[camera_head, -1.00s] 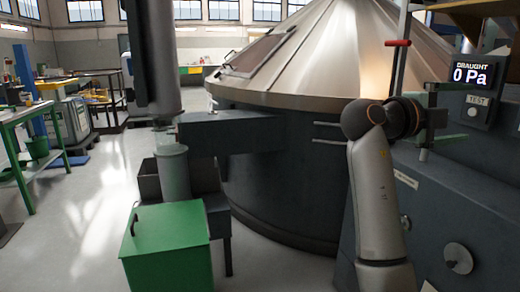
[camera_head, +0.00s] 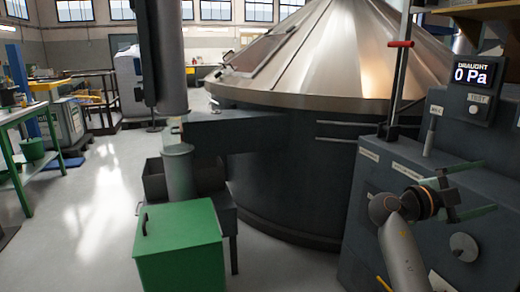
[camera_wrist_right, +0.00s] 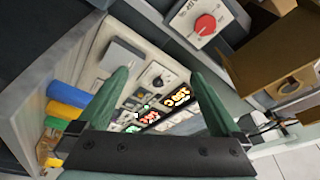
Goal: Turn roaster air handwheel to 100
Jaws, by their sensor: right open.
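A round grey disc with a small hub, which looks like a handwheel (camera_head: 464,247), is on the front of the dark cabinet (camera_head: 375,215) at the lower right of the head view. I cannot read its label. My right gripper (camera_head: 487,187) is open and empty, its green fingers pointing right, above the disc in the picture and apart from it. In the right wrist view, the open fingers (camera_wrist_right: 160,78) frame a panel with lit displays (camera_wrist_right: 177,97) and a black knob (camera_wrist_right: 158,77). The disc is not clearly seen there. My left gripper is out of view.
A draught display (camera_head: 473,75) reading 0 Pa and a red-handled lever (camera_head: 400,44) are above my right arm. The large metal cone (camera_head: 320,60) stands left of it. A red dial (camera_wrist_right: 205,24) and cardboard box (camera_wrist_right: 275,60) show in the wrist view. A green box (camera_head: 180,250) stands left.

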